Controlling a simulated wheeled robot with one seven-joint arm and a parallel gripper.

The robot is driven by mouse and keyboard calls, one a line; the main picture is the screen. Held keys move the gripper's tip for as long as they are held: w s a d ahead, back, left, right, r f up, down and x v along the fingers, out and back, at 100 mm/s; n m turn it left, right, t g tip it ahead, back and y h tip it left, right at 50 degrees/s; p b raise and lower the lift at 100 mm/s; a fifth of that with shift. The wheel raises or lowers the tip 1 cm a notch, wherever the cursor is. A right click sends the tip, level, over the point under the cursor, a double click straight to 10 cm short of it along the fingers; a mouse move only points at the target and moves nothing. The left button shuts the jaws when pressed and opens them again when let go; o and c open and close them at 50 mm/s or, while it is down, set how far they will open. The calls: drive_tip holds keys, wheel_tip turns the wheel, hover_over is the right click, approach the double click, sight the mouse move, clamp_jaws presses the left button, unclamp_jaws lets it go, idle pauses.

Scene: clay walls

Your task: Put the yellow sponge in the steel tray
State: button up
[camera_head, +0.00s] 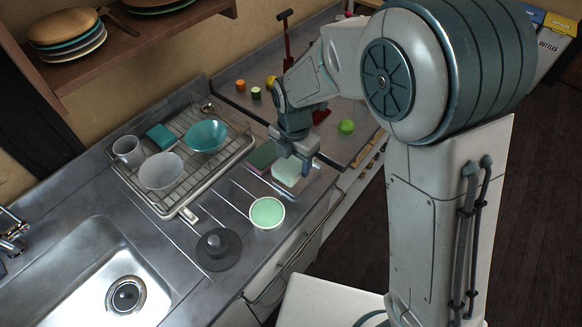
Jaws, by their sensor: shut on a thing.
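My gripper (297,160) points down over the counter, right of the dish rack. It is shut on a pale mint-green block (286,174), which looks like a sponge; the fingers partly hide it. I cannot tell whether the block touches the counter. A darker green block (262,156) lies just left of it. No plainly yellow sponge shows. The dish rack (187,213) has a metal-looking tray under its wires, but I cannot tell whether this is the steel tray. In it are a teal block (160,137), a mug (128,151), a pale bowl (160,171) and a teal bowl (206,136).
A mint-green bowl (267,213) and a dark round lid-like thing (218,250) stand near the counter's front. The sink (95,275) is at lower left. Small round items and a green ball (346,127) lie behind my gripper. A plate shelf (130,45) overhangs the back.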

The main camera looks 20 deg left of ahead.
sight(291, 173)
drive_tip(key=shift+w+a+f, duration=0.1)
drive_tip(key=shift+a+f, duration=0.3)
wheel_tip(291, 173, down, 4)
drive_tip(key=shift+r+p, duration=0.15)
drive_tip(key=shift+p, duration=0.15)
drive_tip(key=shift+f+b, duration=0.65)
drive_tip(key=o, duration=1.2)
drive_tip(key=shift+r, duration=0.2)
